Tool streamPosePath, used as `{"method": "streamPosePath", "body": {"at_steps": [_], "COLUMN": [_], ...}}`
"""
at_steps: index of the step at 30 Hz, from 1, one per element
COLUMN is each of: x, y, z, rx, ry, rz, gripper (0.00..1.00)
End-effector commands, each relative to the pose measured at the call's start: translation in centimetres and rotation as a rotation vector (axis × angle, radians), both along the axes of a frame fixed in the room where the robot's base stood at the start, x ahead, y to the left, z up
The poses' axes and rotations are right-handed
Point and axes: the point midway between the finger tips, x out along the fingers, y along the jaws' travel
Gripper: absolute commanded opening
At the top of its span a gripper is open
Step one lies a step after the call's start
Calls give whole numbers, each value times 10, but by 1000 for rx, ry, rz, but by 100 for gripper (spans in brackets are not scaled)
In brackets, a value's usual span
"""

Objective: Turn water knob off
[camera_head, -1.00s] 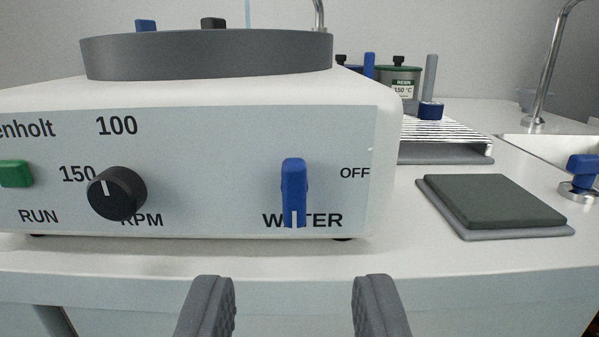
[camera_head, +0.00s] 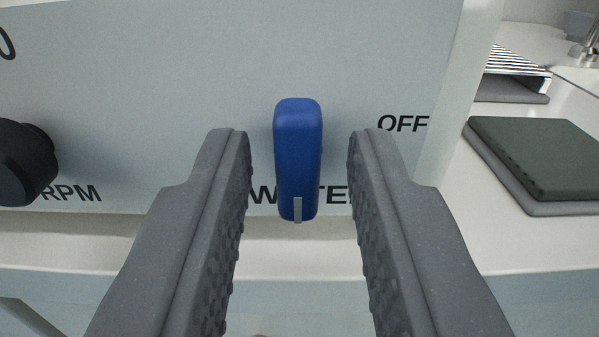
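The blue water knob (camera_head: 298,155) is a lever handle on the pale front panel (camera_head: 180,90) of the machine. It stands vertical, with its light pointer mark at the lower end, over the WATER label. The OFF label (camera_head: 403,123) is to the right of the knob, near the panel's right edge. My gripper (camera_head: 299,140) is open, with one grey finger on each side of the knob. A gap shows between each finger and the knob. The fingers hide parts of the WATER label.
A black RPM knob (camera_head: 24,162) is on the panel at left. A dark pad on a grey base (camera_head: 545,160) lies on the white bench to the right. A striped tray (camera_head: 515,75) is behind it. The bench's front edge (camera_head: 300,295) runs below the panel.

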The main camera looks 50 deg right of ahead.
Motion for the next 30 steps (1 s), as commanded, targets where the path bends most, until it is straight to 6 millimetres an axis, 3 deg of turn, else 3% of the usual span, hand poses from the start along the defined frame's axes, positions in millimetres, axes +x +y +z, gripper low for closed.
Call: {"method": "streamPosePath", "body": {"at_steps": [1,3,5,6,17,30], "x": [0,0,0,0,0,1], "y": [0,0,0,10,0,-1], "z": [0,0,0,0,5,8], "rx": [0,0,0,0,-27,-160], "ry": [0,0,0,0,32,200], "rz": [0,0,0,3,0,-2], "gripper": [11,0,0,0,0,0]}}
